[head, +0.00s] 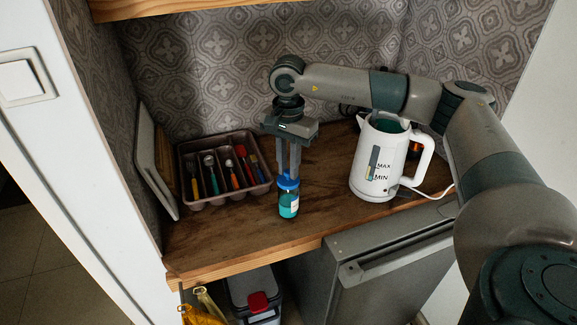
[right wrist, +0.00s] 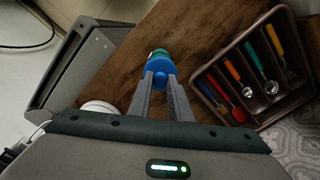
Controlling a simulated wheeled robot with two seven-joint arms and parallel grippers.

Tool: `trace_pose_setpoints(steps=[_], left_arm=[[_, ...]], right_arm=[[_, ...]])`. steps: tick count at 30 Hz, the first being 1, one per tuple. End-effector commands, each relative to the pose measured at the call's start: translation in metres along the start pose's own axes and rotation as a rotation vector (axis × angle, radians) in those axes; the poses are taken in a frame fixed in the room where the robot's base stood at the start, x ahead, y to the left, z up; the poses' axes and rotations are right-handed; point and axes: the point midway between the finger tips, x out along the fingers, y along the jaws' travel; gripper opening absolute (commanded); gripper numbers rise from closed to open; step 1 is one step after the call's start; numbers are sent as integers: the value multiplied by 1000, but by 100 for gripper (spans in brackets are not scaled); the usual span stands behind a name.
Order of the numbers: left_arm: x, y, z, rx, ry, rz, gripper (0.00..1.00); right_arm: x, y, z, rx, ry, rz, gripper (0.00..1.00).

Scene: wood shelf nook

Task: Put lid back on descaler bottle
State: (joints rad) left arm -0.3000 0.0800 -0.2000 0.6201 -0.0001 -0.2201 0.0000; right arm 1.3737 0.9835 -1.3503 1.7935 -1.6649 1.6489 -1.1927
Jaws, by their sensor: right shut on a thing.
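The descaler bottle (head: 289,205) stands upright on the wooden counter, a small clear bottle with teal liquid and a pale label. The blue lid (head: 288,182) is at the top of the bottle, directly over its neck; I cannot tell whether it is seated. My right gripper (head: 289,172) points straight down and is shut on the lid. In the right wrist view the lid (right wrist: 160,68) sits between the fingertips (right wrist: 161,76), with a little of the bottle (right wrist: 158,52) showing beyond it. My left gripper is not in view.
A cutlery tray (head: 222,197) with several utensils stands left of the bottle. A white kettle (head: 377,165) stands to the right, under my right forearm. A board (head: 152,160) leans at the left wall. The counter's front edge (head: 250,252) is close to the bottle.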

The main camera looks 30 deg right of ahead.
Motion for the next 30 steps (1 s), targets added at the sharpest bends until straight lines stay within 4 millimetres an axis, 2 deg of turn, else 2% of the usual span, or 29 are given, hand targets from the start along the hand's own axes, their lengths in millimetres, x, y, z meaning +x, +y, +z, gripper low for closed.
trace_pose_setpoints(steps=[9, 10, 12, 13, 19, 21, 22, 30], left_arm=[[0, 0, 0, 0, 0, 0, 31], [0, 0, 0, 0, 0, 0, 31], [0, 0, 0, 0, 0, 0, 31], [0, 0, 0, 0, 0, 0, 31], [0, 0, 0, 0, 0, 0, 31], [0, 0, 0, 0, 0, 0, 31], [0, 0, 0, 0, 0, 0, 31], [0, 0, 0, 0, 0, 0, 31]], right_arm=[[0, 0, 0, 0, 0, 0, 0], [0, 0, 0, 0, 0, 0, 20], [0, 0, 0, 0, 0, 0, 37], [0, 0, 0, 0, 0, 0, 39], [0, 0, 0, 0, 0, 0, 39], [0, 0, 0, 0, 0, 0, 56], [0, 0, 0, 0, 0, 0, 58], [0, 0, 0, 0, 0, 0, 58]])
